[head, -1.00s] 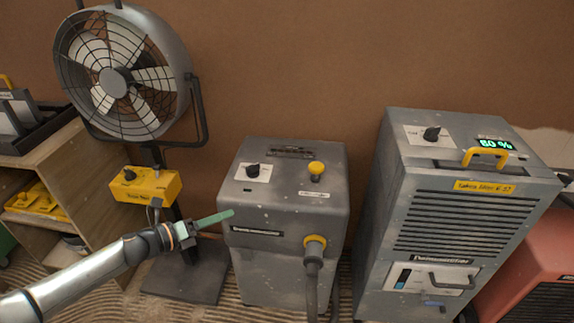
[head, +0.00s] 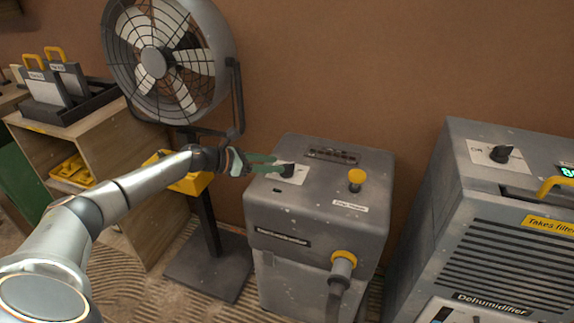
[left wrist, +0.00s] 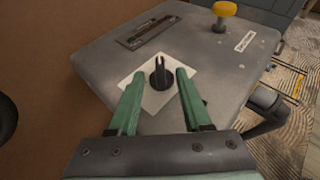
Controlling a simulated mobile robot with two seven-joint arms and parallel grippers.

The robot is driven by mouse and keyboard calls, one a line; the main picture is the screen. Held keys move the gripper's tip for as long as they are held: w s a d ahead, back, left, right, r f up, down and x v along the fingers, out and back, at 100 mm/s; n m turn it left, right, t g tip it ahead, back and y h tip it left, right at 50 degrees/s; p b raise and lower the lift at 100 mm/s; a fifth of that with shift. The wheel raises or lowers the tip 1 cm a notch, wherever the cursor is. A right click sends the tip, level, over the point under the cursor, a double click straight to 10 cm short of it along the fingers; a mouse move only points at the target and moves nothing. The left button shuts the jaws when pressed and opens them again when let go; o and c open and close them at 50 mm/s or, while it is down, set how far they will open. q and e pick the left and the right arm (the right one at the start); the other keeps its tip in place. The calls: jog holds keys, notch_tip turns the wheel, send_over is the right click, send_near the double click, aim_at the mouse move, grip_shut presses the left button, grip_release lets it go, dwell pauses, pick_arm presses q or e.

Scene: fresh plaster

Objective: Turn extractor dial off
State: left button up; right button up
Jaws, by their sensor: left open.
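The middle grey machine (head: 318,220) has a black dial (head: 288,170) on a white plate on its top, at the left. I take it as the extractor; its front label is too blurred to read. My left gripper (head: 272,164), with green fingers, is open at the dial. In the left wrist view the dial (left wrist: 160,76) stands upright between the open fingertips (left wrist: 160,82), with a gap visible on each side. Its setting marks cannot be read. My right gripper is not in view.
A yellow knob (head: 356,178) stands on the same machine's top, and a hose leaves its front. A large fan (head: 160,62) stands behind my left arm. A dehumidifier (head: 480,240) with its own black dial (head: 501,153) stands at the right.

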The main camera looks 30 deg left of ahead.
aim_at(285, 165)
pick_arm(q)
jog(key=x, duration=0.5)
jog(key=shift+w+b, duration=0.1)
jog(key=shift+b, duration=0.2)
jog(key=shift+c, duration=0.4)
grip_shut()
